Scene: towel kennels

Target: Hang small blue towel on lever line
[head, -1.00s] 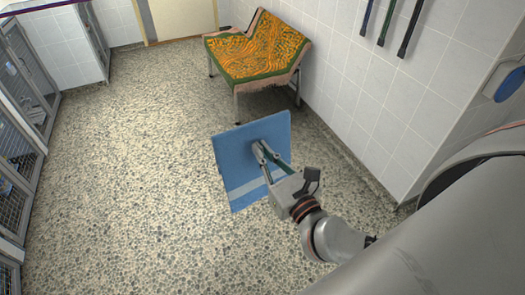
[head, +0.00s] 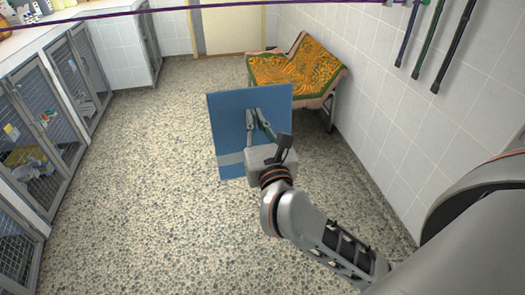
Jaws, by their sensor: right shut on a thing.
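Whether this is the lever line I cannot tell; no lever shows. My left gripper is not in view.
Wire-door kennels (head: 35,140) line the left side under a counter. Several poles (head: 428,40) hang on that wall. The speckled floor (head: 150,220) is clear.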

